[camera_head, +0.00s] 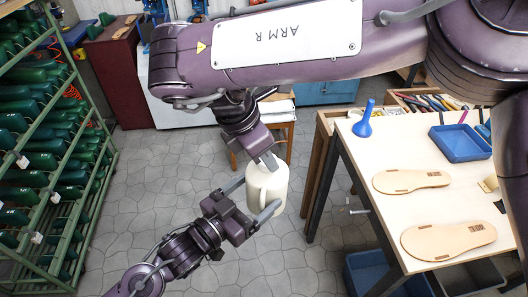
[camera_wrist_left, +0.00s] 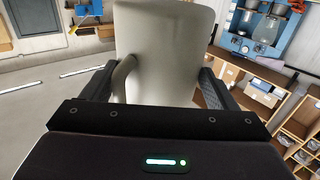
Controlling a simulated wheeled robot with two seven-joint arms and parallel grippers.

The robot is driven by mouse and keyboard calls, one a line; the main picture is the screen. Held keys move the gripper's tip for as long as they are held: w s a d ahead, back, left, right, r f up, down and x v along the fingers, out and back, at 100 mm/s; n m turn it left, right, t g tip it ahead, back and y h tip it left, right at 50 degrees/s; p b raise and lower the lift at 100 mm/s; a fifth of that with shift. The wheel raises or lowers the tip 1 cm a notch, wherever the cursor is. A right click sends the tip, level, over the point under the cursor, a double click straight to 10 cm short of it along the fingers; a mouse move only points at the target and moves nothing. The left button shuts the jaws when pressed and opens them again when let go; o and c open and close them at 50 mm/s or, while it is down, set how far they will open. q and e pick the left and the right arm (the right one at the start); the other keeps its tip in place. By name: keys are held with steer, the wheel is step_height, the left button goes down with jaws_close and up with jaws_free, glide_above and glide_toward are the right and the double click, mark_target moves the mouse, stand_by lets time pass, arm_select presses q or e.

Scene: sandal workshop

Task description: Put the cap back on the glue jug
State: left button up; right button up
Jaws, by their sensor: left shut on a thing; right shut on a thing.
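The glue jug (camera_head: 267,188) is a cream-white jug with a side handle, held in the air over the floor. My left gripper (camera_head: 265,209) is shut around its body. In the left wrist view the jug (camera_wrist_left: 165,50) stands between the two fingers of my left gripper (camera_wrist_left: 155,88), with its handle at the left finger. My right gripper (camera_head: 267,160) comes down from above, right at the jug's top. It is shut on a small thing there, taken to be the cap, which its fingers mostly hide. I cannot tell whether the cap touches the neck.
A green rack (camera_head: 75,150) stands at the left and a stool (camera_head: 277,127) behind. The tiled floor between is free.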

steer(key=o, duration=1)
steer(key=shift+a, duration=0.1)
steer(key=shift+r, duration=2.3)
steer(key=shift+w, duration=0.1)
steer(key=shift+c, duration=0.4)
